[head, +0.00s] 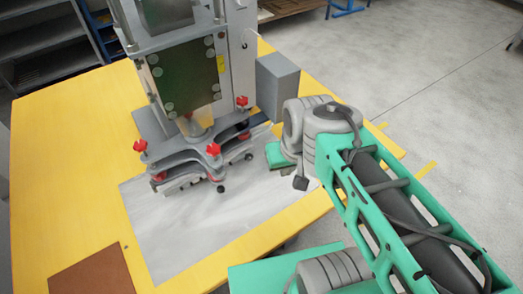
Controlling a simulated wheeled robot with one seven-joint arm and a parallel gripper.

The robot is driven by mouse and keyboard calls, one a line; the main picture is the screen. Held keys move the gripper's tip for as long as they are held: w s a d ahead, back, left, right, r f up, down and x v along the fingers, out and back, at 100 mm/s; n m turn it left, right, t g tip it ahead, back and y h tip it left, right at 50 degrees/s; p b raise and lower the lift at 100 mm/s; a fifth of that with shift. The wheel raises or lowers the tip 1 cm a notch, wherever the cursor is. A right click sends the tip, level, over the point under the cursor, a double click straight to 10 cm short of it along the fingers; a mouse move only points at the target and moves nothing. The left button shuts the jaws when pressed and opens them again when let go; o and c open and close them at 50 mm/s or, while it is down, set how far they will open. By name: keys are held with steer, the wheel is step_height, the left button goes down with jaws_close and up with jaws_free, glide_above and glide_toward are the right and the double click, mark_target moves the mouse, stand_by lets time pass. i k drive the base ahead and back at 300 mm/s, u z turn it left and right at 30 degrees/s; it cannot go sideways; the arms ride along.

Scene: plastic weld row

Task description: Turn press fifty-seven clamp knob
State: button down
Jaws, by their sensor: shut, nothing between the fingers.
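A grey press (190,60) with a dark green panel stands on a yellow table. Its lower clamp plates (185,152) carry several red knobs. One red knob (140,147) is at the left, one (213,149) at the front middle and one (241,101) at the right. Lower red knobs show partly between the plates. No number can be read on the press, so I cannot tell which one it is. My arm reaches in from the right, its grey joint right of the press. My gripper cannot be made out in this view.
The yellow table (70,130) has a pale grey sheet (215,225) under the press and a brown mat (92,277) at the front left. A grey box (277,85) juts from the press's right side. Dark shelves (40,50) stand behind. Open floor lies at the right.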

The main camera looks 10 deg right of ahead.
mark_target(250, 157)
steer(key=u, duration=0.15)
steer(key=k, duration=1.55)
steer(key=u, duration=0.3)
steer(key=i, duration=0.8)
steer(key=z, duration=0.35)
